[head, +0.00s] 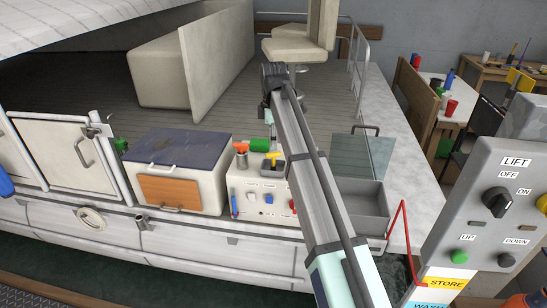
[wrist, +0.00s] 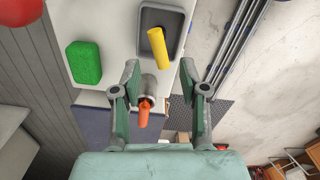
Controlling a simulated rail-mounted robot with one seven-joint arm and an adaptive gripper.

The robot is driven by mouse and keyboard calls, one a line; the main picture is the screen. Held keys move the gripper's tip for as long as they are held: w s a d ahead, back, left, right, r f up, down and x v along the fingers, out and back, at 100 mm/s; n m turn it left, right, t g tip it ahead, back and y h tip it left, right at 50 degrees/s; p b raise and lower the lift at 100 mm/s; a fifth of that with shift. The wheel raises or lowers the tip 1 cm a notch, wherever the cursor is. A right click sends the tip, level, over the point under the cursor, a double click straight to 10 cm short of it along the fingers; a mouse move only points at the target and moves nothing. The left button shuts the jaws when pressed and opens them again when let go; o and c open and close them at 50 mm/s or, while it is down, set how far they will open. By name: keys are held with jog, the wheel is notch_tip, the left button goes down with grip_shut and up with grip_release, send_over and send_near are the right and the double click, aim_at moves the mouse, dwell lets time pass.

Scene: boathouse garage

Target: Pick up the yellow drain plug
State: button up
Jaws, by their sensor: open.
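The yellow drain plug (wrist: 158,47) lies in a small dark grey tray (wrist: 174,18) in the wrist view, reaching over the tray's lower rim. In the head view the yellow plug (head: 274,156) shows at the tray on top of a white console (head: 248,181). My gripper (wrist: 158,70) is open and empty. Its fingertips are either side of the plug's lower end in the picture; I cannot tell the height gap. In the head view my arm crosses the middle, and the fingers are not clear.
A metal cup (wrist: 149,86) with an orange item (wrist: 144,112) stands close to the tray, between my fingers in the wrist view. A green sponge (wrist: 84,62) lies left of the tray. A cooler box (head: 180,170) and a grey bin (head: 360,203) flank the console.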

aim_at(273, 157)
jog(key=shift+f+p, duration=0.3)
jog(key=shift+f, duration=1.25)
jog(key=shift+d+f+p, duration=0.1)
jog(key=shift+f+p, duration=1.15)
jog(key=shift+f, duration=1.35)
grip_shut()
